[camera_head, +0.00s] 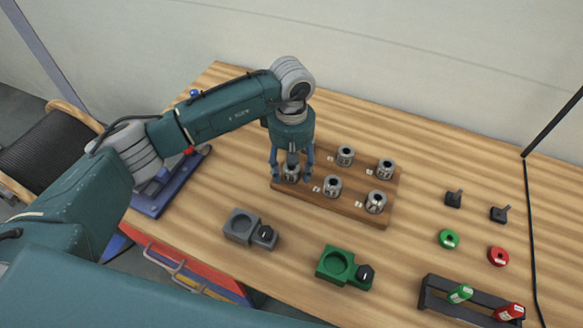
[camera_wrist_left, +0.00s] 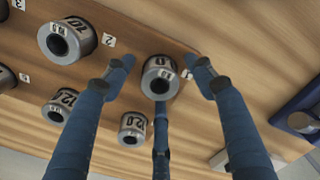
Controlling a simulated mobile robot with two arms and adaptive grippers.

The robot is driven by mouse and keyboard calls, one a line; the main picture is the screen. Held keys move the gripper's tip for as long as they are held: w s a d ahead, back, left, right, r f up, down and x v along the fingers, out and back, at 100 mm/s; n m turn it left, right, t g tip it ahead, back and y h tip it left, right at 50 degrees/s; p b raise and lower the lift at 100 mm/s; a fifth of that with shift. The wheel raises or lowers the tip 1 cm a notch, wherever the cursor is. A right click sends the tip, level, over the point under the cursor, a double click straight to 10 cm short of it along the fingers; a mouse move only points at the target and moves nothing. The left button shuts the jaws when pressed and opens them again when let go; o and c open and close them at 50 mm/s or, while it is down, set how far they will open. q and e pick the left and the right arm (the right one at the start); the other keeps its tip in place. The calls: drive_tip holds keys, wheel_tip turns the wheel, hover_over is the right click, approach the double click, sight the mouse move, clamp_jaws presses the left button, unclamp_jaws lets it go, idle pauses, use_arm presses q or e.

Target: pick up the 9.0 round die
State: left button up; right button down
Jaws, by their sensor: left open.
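A round grey metal die (camera_head: 291,173) with a dark bore stands upright at the left front corner of the wooden rack. My left gripper (camera_head: 290,168) points down over it with its three blue fingers spread open around it. In the left wrist view the same die (camera_wrist_left: 160,76) sits between the fingers (camera_wrist_left: 160,80), which look apart from it. Its marking is partly legible and cannot be read surely as 9.0. My right gripper is in neither view.
The wooden rack (camera_head: 355,217) holds several other dies, with neighbours at right (camera_head: 332,186) and behind. A grey fixture (camera_head: 240,225) and a green fixture (camera_head: 337,264) stand in front. A blue device (camera_head: 160,198) lies left. Wood between rack and fixtures is clear.

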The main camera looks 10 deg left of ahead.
use_arm(q)
drive_tip(key=shift+f, duration=0.25)
clamp_jaws()
drive_tip(key=shift+w+r, duration=0.1)
